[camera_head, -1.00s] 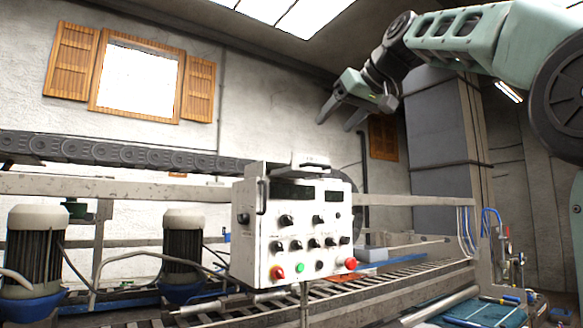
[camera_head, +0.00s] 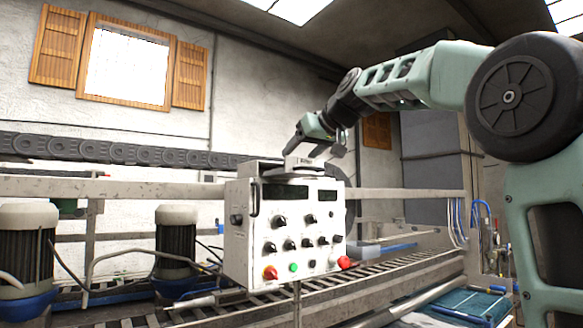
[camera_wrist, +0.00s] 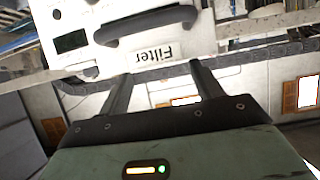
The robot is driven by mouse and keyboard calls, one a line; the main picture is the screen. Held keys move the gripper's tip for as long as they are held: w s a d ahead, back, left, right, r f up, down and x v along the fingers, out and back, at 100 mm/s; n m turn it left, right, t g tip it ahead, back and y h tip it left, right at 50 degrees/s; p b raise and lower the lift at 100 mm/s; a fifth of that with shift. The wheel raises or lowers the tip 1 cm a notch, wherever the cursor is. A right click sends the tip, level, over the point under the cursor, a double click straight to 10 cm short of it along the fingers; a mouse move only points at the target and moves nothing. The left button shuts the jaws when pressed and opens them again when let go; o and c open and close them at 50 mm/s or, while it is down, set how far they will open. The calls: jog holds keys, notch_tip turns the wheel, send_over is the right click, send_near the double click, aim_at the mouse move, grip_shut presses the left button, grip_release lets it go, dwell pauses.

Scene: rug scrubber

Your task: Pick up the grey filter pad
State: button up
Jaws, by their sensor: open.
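A pale grey block, which I take to be the filter pad (camera_head: 303,161), lies on top of the white control box (camera_head: 240,215), on a dark curved rim. In the wrist view a pale face labelled "Filter" (camera_wrist: 157,52) shows just beyond my fingertips, with the dark curved rim (camera_wrist: 145,27) past it. My gripper (camera_head: 316,151) is just above the control box's top in the head view. In the wrist view my gripper (camera_wrist: 160,72) is open, one finger to each side of the labelled face. Nothing shows held between the fingers; I cannot tell whether they touch the pad.
Two motors (camera_head: 28,245) stand at left. The air above the box is free apart from my arm.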

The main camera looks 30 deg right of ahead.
jog(key=shift+p+x, duration=0.9)
jog(key=shift+x, duration=1.1)
jog(key=shift+r, duration=0.1)
jog(key=c, duration=1.1)
jog(key=shift+o, duration=0.2)
